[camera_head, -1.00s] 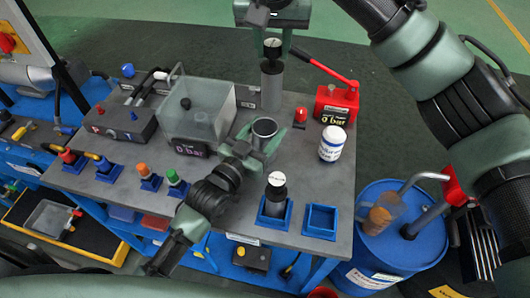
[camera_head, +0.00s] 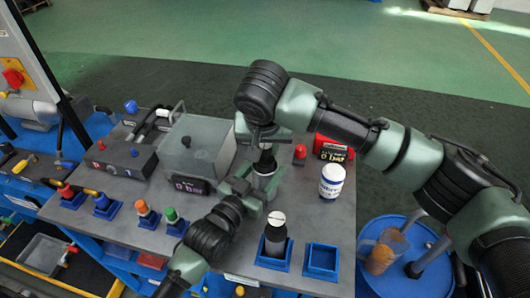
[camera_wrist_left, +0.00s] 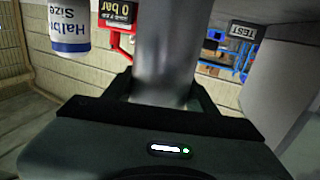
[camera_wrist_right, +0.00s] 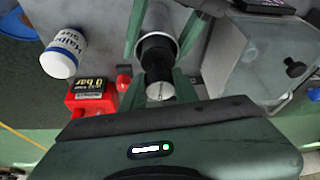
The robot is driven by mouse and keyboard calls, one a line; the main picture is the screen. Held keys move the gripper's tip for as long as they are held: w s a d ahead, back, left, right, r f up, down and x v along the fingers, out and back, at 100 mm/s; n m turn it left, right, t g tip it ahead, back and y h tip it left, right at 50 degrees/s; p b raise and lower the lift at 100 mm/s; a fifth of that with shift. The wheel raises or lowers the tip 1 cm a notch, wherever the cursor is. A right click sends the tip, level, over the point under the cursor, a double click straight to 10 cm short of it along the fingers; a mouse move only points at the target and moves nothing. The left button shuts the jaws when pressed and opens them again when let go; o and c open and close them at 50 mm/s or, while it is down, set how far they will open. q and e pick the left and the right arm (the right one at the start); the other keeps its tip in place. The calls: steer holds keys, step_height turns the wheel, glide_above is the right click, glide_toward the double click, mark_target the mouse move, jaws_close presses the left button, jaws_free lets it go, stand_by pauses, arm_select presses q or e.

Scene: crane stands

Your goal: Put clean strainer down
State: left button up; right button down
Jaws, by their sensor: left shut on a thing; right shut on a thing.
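The strainer (camera_head: 265,160) has a black head and a silver cap. My right gripper (camera_head: 263,138) is shut on its top from above. Its lower part is hidden inside a grey metal cup (camera_head: 265,180). My left gripper (camera_head: 255,188) is shut on this cup. In the right wrist view the black head (camera_wrist_right: 157,52) stands at the cup's mouth (camera_wrist_right: 160,22). The left wrist view shows the cup wall (camera_wrist_left: 165,55) between the fingers. A second black strainer with a silver cap (camera_head: 276,235) stands upright in a blue square holder.
An empty blue square holder (camera_head: 322,261) is right of the second strainer. A white bottle (camera_head: 332,182) and a red gauge unit (camera_head: 333,150) stand at the right. A clear box (camera_head: 195,145) is close left of the cup. A blue drum (camera_head: 385,262) stands beside the bench.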

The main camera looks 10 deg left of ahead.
steer(key=shift+f, duration=1.15)
steer(key=shift+f, duration=0.15)
steer(key=c, duration=1.1)
jaws_free()
steer(key=shift+o, duration=0.2)
steer(key=a+v, duration=0.1)
steer(key=v, duration=1.1)
steer(key=shift+d, duration=0.45)
